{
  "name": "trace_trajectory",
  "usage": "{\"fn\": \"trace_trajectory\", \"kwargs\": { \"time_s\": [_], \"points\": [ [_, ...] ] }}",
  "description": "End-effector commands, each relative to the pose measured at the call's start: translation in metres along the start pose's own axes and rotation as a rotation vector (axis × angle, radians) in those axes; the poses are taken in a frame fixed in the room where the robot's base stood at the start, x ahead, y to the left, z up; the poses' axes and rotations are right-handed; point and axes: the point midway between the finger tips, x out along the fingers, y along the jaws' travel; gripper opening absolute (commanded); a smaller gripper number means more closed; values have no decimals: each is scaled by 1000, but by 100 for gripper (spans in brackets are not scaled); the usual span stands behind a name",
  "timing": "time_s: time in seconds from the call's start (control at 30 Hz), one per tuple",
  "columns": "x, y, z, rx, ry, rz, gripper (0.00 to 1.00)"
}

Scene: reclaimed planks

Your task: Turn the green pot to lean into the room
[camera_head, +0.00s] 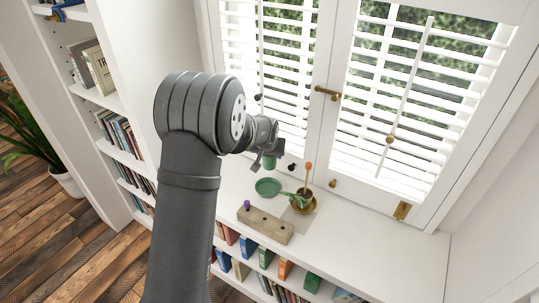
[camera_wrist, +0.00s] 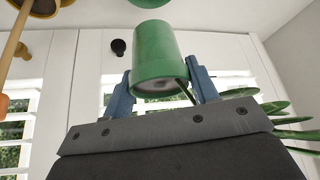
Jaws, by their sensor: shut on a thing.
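The green pot (camera_wrist: 153,50) is held above the sill, and the wrist view shows it upside down in the picture. My gripper (camera_wrist: 160,88) is shut on it, with one blue finger on each side. A stem leaves the pot's pale open end, and long green leaves (camera_wrist: 285,128) reach out to the right past my gripper. In the head view the green pot (camera_head: 270,162) is a small patch below my gripper (camera_head: 268,157), and its leaves are hidden there. A green saucer (camera_head: 268,187) lies empty below it on the white sill (camera_head: 350,240).
A brown-yellow pot (camera_head: 304,203) with green leaves and an orange-tipped stick (camera_head: 308,173) stands right of the saucer. A wooden block (camera_head: 265,224) with a purple knob lies in front. Shuttered windows (camera_head: 390,90) close the back. The sill's right part is clear.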

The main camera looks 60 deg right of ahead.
Motion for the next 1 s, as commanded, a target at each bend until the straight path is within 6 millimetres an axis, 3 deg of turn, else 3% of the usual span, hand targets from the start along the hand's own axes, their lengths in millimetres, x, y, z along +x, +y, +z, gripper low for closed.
{"fn": "trace_trajectory", "kwargs": {
  "time_s": [0.17,0.63,1.0],
  "points": [
    [6,0,4,-16,-4,-12,17],
    [69,0,40,-209,-7,-124,17],
    [84,0,49,-251,1,-142,17]
  ]
}}
